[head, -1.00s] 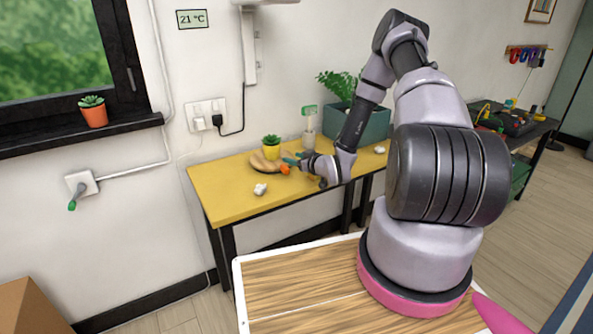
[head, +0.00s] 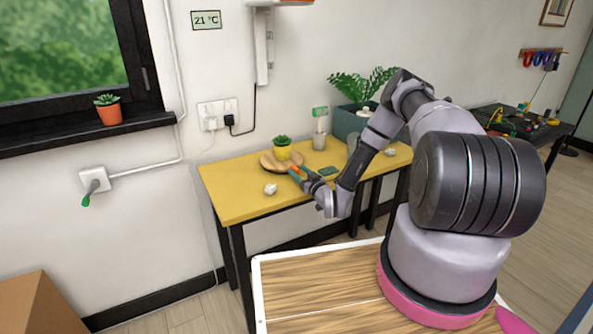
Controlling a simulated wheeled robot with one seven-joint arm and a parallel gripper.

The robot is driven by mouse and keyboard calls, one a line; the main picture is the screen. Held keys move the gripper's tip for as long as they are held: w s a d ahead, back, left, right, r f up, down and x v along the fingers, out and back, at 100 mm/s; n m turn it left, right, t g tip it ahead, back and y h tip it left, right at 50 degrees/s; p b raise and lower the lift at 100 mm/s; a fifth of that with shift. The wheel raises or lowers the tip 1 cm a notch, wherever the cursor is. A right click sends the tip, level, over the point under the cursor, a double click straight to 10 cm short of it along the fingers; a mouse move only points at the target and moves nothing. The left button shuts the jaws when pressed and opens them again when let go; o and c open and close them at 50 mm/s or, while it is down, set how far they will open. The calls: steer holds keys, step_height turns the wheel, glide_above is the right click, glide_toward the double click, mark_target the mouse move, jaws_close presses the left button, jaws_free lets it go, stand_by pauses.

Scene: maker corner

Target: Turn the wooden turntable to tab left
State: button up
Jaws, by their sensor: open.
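The round wooden turntable (head: 267,163) lies flat near the back of the yellow table. A yellow pot with a green plant (head: 283,151) stands on it. A small orange piece (head: 295,168), which looks like its tab, shows at the turntable's right front edge. My gripper (head: 299,174) is open, low over the table, right beside the orange piece. The view is too small to tell whether the fingers touch it. My wrist and forearm stand to the right of the turntable.
White crumpled lumps lie on the yellow table (head: 232,204), one at front left (head: 270,189) and one at right (head: 390,152).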

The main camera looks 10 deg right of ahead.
steer(key=shift+x, duration=1.35)
jaws_close()
steer(key=shift+s, duration=0.1)
stand_by(0.3)
